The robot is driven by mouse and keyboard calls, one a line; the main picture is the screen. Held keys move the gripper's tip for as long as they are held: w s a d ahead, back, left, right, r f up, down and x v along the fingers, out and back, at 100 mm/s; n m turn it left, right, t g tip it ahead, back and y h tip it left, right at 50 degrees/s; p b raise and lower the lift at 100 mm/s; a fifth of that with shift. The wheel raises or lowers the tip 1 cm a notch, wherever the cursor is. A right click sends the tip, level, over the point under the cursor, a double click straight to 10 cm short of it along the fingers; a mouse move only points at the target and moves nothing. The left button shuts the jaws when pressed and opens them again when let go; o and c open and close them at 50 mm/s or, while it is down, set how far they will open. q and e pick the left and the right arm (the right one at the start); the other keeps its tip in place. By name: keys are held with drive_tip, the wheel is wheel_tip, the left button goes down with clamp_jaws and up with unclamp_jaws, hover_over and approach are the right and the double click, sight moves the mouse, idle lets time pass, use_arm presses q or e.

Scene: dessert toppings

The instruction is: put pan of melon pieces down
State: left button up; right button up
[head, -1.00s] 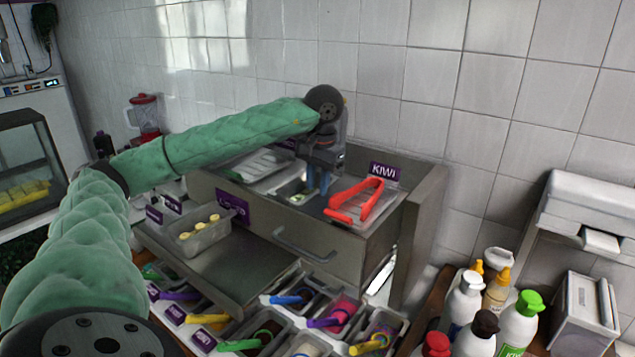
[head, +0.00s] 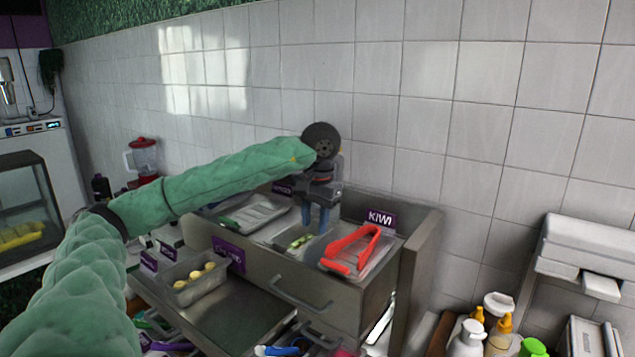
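The pan with pale green pieces, which look like the melon (head: 299,241), sits in the raised metal counter unit, between an empty-looking pan and the one with red tongs. My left gripper (head: 315,232) points down at the pan's right side, near the red tongs. Its two blue fingers stand apart with a gap between them, and I see nothing gripped. Whether the fingertips touch the pan's rim cannot be told. My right gripper is not in view.
Red tongs (head: 351,250) lie on the pan by the KIWI sign (head: 381,218). A clear pan (head: 254,212) is at the left in the unit. A pan of yellow balls (head: 195,284) stands on the lower metal surface, which has free room. Bottles (head: 467,340) stand at lower right.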

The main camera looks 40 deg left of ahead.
use_arm(q)
wheel_tip(320, 180, up, 2)
drive_tip(key=shift+d+r, duration=0.1)
drive_tip(key=shift+r, duration=0.1)
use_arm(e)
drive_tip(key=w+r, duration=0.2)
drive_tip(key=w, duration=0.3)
use_arm(q)
drive_tip(key=shift+r, duration=0.35)
wheel_tip(320, 180, up, 7)
drive_tip(key=p, duration=0.2)
drive_tip(key=shift+d, duration=0.35)
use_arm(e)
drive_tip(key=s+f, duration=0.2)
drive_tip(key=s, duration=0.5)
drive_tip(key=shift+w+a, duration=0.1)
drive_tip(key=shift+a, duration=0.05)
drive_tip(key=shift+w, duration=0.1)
